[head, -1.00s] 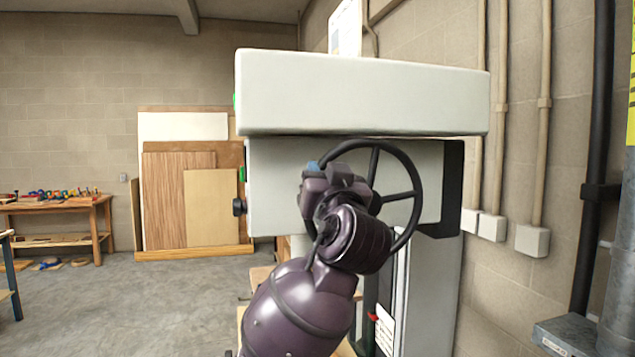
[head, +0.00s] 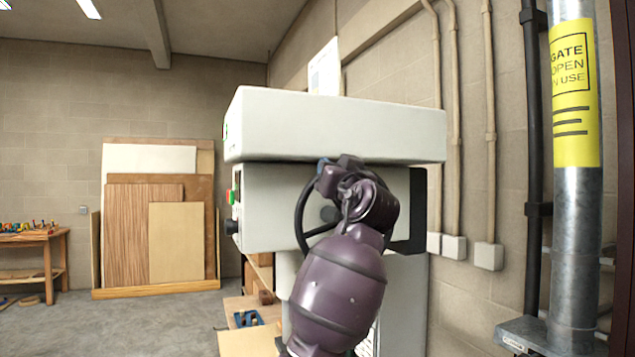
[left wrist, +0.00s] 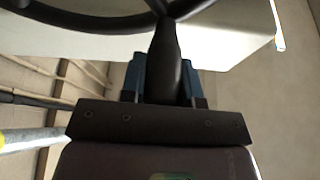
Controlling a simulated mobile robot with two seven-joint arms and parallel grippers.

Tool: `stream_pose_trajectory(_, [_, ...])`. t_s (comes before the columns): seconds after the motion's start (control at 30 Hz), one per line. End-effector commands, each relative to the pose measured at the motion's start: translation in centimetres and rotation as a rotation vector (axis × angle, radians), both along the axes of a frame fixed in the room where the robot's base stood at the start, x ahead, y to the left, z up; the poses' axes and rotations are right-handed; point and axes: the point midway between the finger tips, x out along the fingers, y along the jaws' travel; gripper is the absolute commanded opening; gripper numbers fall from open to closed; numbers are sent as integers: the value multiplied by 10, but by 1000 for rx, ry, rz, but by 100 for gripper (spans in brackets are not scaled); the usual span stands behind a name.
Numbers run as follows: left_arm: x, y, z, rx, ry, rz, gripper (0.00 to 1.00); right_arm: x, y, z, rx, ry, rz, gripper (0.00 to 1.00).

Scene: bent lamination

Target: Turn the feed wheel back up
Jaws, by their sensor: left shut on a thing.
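The feed wheel (head: 301,205) is a black spoked handwheel on the front of a grey machine (head: 335,125). Its left rim and dark hub (head: 328,213) show in the head view; my arm covers its right part. My left gripper (head: 328,165) is at the top of the wheel, just under the machine's upper housing. In the left wrist view the wheel's rim and spokes (left wrist: 100,22) cross the top. A black tapered handle (left wrist: 165,50) runs from the wheel down between the blue fingers of the gripper (left wrist: 164,82), which is shut on it. My right gripper is out of view.
The upper housing overhangs closely above my gripper. A metal pole (head: 575,215) with a yellow sign stands at right, by wall conduits. Boards (head: 143,235) lean in a rack behind at left, beside a workbench (head: 55,240). Open floor lies at left.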

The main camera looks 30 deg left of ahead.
Motion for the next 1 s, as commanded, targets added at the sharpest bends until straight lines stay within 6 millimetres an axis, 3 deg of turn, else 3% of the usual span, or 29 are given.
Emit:
stream_pose_trajectory(0.2, [21, -21, 6, 92, 114, -10, 0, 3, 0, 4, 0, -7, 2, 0])
stream_pose_trajectory(0.5, [45, -41, 8, 90, 120, -9, 0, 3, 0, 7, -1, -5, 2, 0])
stream_pose_trajectory(1.0, [65, -56, 2, 235, 298, -8, 0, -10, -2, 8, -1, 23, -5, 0])
